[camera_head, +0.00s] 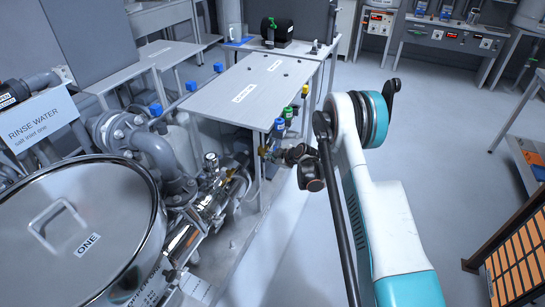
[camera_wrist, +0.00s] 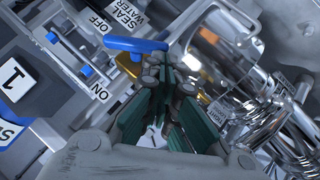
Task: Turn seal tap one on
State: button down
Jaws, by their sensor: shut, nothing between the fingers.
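A blue lever handle (camera_wrist: 136,44) lies across the upper middle of the wrist view, beside a plate reading SEAL WATER (camera_wrist: 127,17). A brass-coloured part shows behind it. My gripper (camera_wrist: 166,72) has its green-padded fingers together, with the tips just below the lever; I cannot tell whether they touch it. In the head view my gripper (camera_head: 273,152) is small and partly hidden by my arm, beside the pipework at the table's front corner. A plate with the number 1 (camera_wrist: 14,80) is at the left of the wrist view.
An OFF plate (camera_wrist: 99,22), an ON plate (camera_wrist: 100,92) and a small blue piece (camera_wrist: 87,71) lie left of the lever. Shiny steel pipes (camera_wrist: 270,100) crowd the right. A large lidded hopper (camera_head: 85,225) stands at front left. The floor right of my arm is open.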

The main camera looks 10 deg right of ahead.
jog(key=shift+s+a+f, duration=0.1)
jog(key=shift+f, duration=1.3)
dwell(0.8)
